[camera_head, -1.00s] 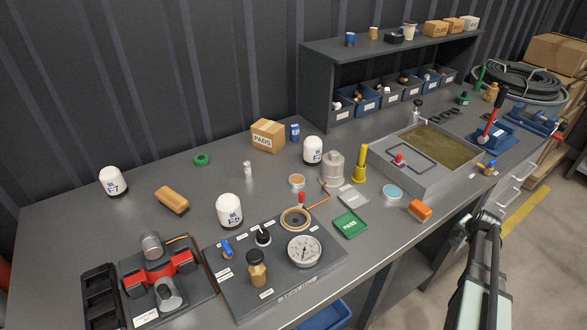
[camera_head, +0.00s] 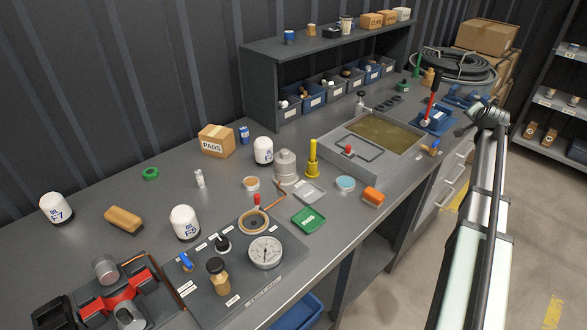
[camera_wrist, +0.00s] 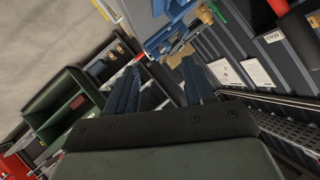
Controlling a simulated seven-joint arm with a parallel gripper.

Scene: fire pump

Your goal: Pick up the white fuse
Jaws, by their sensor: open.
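I cannot single out a white fuse for certain. A small white upright cylinder (camera_head: 199,179) stands on the grey workbench (camera_head: 110,250), left of the middle. Small white pieces (camera_head: 284,104) also show in the leftmost blue bin under the shelf, too small to identify. My gripper (camera_head: 488,112) is raised at the right, beyond the bench's front edge and far from both. In the wrist view my gripper (camera_wrist: 160,68) has its two blue fingers apart with nothing held between them. The wrist view shows no white fuse that I can make out.
White F-marked canisters (camera_head: 184,223), a PADS box (camera_head: 216,141), a gauge panel (camera_head: 265,252) and a yellow-handled tool (camera_head: 312,160) crowd the bench. A grey fluid tray (camera_head: 350,165) and a red-levered blue pump (camera_head: 432,112) stand towards the right. The left back is fairly clear.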

